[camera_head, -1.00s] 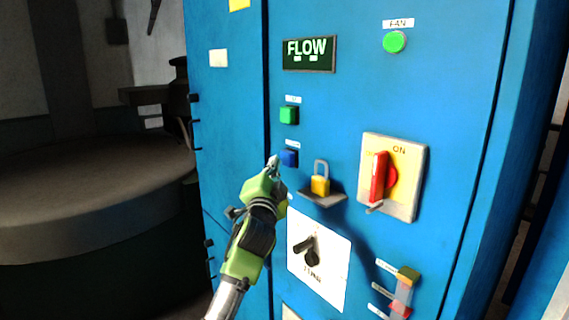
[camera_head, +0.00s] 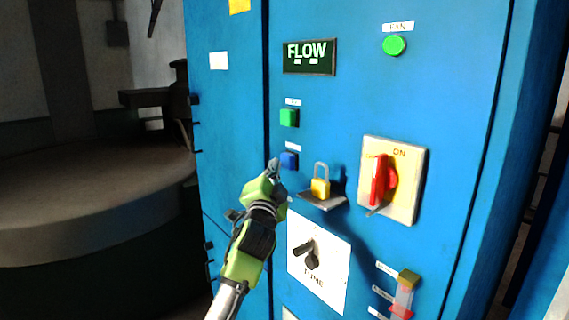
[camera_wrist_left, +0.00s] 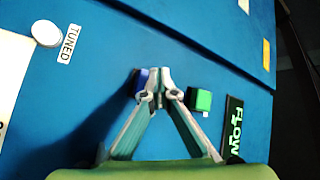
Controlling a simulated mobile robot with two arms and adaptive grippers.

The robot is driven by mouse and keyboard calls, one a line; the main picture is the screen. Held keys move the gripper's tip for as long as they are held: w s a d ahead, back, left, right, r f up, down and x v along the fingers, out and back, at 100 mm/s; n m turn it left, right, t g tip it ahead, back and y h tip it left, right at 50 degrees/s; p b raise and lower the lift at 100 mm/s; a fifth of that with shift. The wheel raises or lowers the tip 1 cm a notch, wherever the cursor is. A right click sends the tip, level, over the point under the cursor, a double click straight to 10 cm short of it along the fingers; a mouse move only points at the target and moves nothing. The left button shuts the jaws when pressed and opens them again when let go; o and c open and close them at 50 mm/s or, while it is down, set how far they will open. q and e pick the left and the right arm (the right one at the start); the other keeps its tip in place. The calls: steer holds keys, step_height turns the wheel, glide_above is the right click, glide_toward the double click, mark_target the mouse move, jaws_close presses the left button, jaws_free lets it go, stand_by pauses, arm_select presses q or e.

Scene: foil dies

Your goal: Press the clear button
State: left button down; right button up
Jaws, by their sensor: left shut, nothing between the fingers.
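A blue square button (camera_head: 289,160) with a small white label above it sits on the blue cabinet (camera_head: 340,100); the label is too small to read. My left gripper (camera_head: 274,166) is shut and empty, its fingertips just left of and slightly below the blue button in the head view. In the left wrist view the closed fingertips (camera_wrist_left: 158,74) overlap the side of the blue button (camera_wrist_left: 141,80); I cannot tell if they touch it. A green square button (camera_head: 289,117) is above the blue one. My right gripper is not in view.
A yellow padlock (camera_head: 320,187) on a small shelf sticks out right of the blue button. Beyond it is a red rotary switch (camera_head: 380,180) on a yellow plate. A black knob (camera_head: 307,254) is below. A FLOW display (camera_head: 309,56) and green FAN button (camera_head: 394,45) are higher.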

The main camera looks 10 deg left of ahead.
arm_select(q)
steer(key=shift+w+d, duration=0.1)
stand_by(0.3)
steer(key=shift+w+d, duration=0.2)
steer(key=shift+w, duration=0.05)
steer(key=shift+w+d+b, duration=0.3)
steer(key=shift+w+b, duration=0.1)
steer(key=shift+b, duration=0.15)
stand_by(0.7)
steer(key=shift+s+a+r, duration=0.1)
steer(key=shift+s, duration=0.05)
steer(key=shift+s+a+p, duration=0.45)
steer(key=shift+s+p, duration=0.2)
steer(key=shift+p, duration=0.05)
